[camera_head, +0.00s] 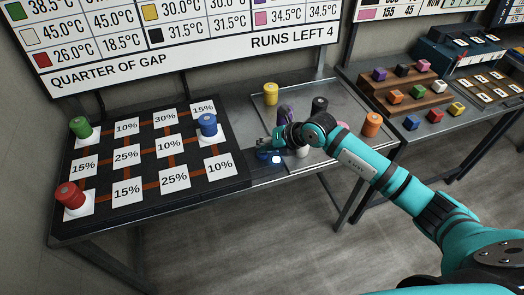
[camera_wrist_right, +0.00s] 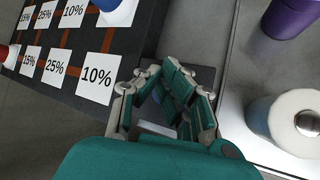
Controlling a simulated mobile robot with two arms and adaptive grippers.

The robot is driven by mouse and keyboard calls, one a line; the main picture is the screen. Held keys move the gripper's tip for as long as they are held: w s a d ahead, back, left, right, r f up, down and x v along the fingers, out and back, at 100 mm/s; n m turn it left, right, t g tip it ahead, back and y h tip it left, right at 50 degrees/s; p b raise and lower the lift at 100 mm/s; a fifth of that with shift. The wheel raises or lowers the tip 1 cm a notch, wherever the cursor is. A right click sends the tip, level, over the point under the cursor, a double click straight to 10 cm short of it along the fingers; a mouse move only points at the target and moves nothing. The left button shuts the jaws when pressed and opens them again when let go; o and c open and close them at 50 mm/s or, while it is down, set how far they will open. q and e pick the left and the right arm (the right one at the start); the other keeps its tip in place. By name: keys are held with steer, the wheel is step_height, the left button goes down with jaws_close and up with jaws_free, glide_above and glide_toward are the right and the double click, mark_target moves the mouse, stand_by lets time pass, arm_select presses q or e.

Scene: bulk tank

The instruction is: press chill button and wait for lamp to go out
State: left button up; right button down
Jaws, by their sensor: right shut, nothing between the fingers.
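My right gripper (camera_head: 265,143) reaches in from the right to the gap between the percentage board and the tray. It is shut and empty, and its fingertips also show in the right wrist view (camera_wrist_right: 167,88). Just below it in the head view is a small dark box (camera_head: 262,163) with a bright blue spot (camera_head: 277,160); I cannot tell whether this spot is the chill button or its lamp. In the right wrist view the fingers are over a dark box (camera_wrist_right: 203,76) and hide much of it. I cannot tell whether they touch it. My left gripper is not in view.
The board (camera_head: 110,205) to the left carries green (camera_head: 80,127), blue (camera_head: 208,125) and red (camera_head: 71,196) cylinders. The tray (camera_head: 245,105) holds yellow (camera_head: 271,93), purple, black, white and orange (camera_head: 371,124) ones. A second table with small coloured blocks stands right.

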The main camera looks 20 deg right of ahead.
steer(key=shift+r+p, duration=0.45)
steer(key=shift+r, duration=0.3)
step_height(320, 180, up, 5)
steer(key=p, duration=0.4)
